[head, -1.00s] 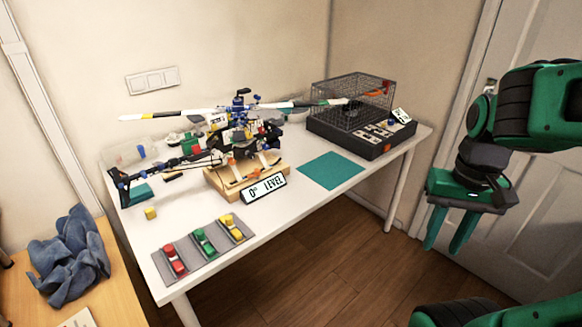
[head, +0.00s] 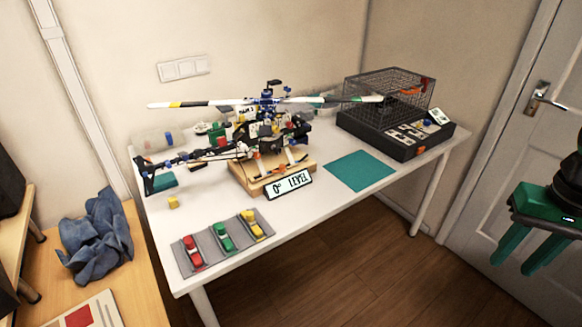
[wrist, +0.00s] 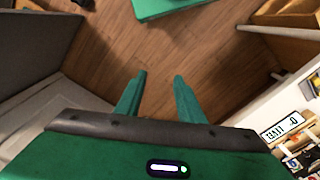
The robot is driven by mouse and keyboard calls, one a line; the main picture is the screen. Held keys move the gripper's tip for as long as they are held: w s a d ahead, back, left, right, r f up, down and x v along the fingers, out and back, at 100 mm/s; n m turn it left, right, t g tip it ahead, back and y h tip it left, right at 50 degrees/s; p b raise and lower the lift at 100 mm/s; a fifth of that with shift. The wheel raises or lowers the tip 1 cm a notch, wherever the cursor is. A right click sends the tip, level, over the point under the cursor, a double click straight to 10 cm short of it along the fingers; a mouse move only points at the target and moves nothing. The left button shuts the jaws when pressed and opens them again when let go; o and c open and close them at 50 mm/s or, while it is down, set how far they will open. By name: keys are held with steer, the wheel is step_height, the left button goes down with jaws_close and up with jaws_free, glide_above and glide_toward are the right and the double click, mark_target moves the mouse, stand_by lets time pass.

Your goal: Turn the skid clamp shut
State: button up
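A model helicopter (head: 262,130) with a long rotor stands on a wooden block (head: 250,182) on the white table. An orange piece, likely the skid clamp (head: 268,174), shows at its skids on the block; it is small, and I cannot tell whether it is turned open or shut. A "0° LEVEL" display (head: 289,184) stands in front of the block. My gripper (head: 515,255) is at the right, off the table and well apart from the helicopter. Its two green fingers are apart with nothing between them, and they also show in the wrist view (wrist: 158,88).
A mesh cage on a black box (head: 400,140) stands at the table's back right. A teal mat (head: 360,171) lies bare in front of it. Red, green and yellow pieces lie on a grey mat (head: 185,258) at the front left. A door (head: 535,130) is at the right.

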steer(key=w+a+f+n+t+y, duration=0.15)
steer(key=w+a+n, duration=0.4)
steer(key=w, duration=0.65)
steer(key=w+a+f+n+t+y, duration=0.1)
steer(key=w+a+f+n+y, duration=0.15)
steer(key=w+a+n, duration=0.65)
steer(key=w+a+f+n+y, duration=0.1)
steer(key=w+a+f+y, duration=0.1)
steer(key=w+a, duration=0.5)
steer(key=w+a+f+n+t+y, duration=0.1)
steer(key=w+a+f+y, duration=0.1)
steer(key=w+a, duration=0.5)
steer(key=w+a+f+n+t+y, duration=0.1)
steer(key=w+a+f+n+y, duration=0.1)
steer(key=w+a, duration=0.6)
steer(key=shift+a+f+y, duration=0.2)
steer(key=shift+a+y, duration=0.2)
steer(key=shift+a, duration=0.4)
steer(key=shift+a+f+y, duration=0.2)
steer(key=shift+a+y, duration=0.2)
steer(key=shift+a, duration=0.4)
steer(key=shift+a+f+y, duration=0.2)
steer(key=shift+a+y, duration=0.2)
steer(key=shift+a, duration=0.4)
steer(key=shift+t, duration=0.25)
jaws_close()
